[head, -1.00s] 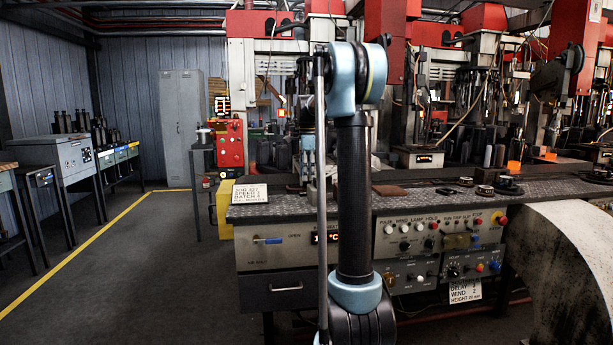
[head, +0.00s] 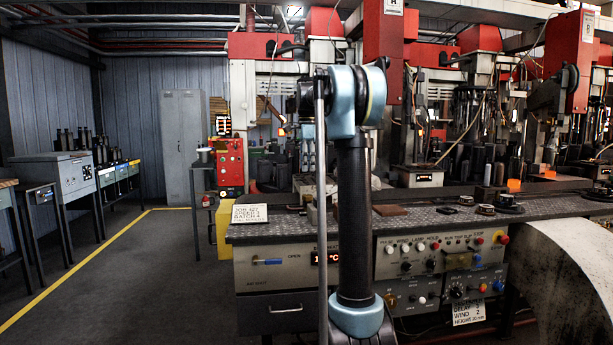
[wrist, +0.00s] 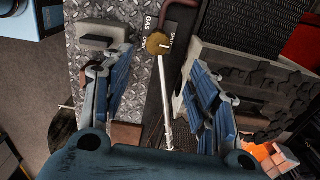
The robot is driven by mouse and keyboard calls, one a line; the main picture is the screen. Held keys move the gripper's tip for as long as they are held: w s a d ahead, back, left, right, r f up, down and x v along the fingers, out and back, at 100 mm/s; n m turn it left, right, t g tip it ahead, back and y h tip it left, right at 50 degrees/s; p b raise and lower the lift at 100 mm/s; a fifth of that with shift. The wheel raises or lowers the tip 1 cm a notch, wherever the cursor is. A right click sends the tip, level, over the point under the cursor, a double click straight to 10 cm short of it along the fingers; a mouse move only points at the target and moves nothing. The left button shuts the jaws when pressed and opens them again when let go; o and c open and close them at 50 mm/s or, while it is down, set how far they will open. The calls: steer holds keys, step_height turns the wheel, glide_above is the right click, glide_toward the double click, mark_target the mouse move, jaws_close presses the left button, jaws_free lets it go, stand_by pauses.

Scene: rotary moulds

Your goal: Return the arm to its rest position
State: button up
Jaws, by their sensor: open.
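My arm (head: 352,220) stands upright in front of the bench in the head view, with its blue elbow joint (head: 342,105) at the top. My gripper's fingers cannot be made out there. In the wrist view my gripper (wrist: 152,98) is open, its two blue-grey fingers spread wide apart. Nothing is held between them. A thin metal rod and a brass knob (wrist: 157,43) show in the gap, beside "GAS" lettering. I cannot tell how far below the fingers they are.
The bench (head: 290,231) has control panels below its top. Several machines with red housings (head: 480,38) stand behind it. The wrist view shows a grey block (wrist: 95,42), dark stepped blocks (wrist: 240,70) and a glowing orange piece (wrist: 272,158). Floor at left (head: 120,285) is clear.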

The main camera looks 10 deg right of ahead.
steer(key=shift+r, duration=0.25)
steer(key=s+f+n+t, duration=0.1)
steer(key=s+f+n, duration=0.45)
steer(key=s, duration=0.75)
steer(key=s+f+n, duration=0.4)
steer(key=s+f, duration=0.3)
steer(key=s, duration=0.6)
steer(key=s+f+n+t, duration=0.1)
steer(key=s+f+n, duration=0.8)
steer(key=s+f, duration=0.9)
step_height(320, 180, down, 4)
steer(key=shift+s+f, duration=0.1)
steer(key=shift+s, duration=0.1)
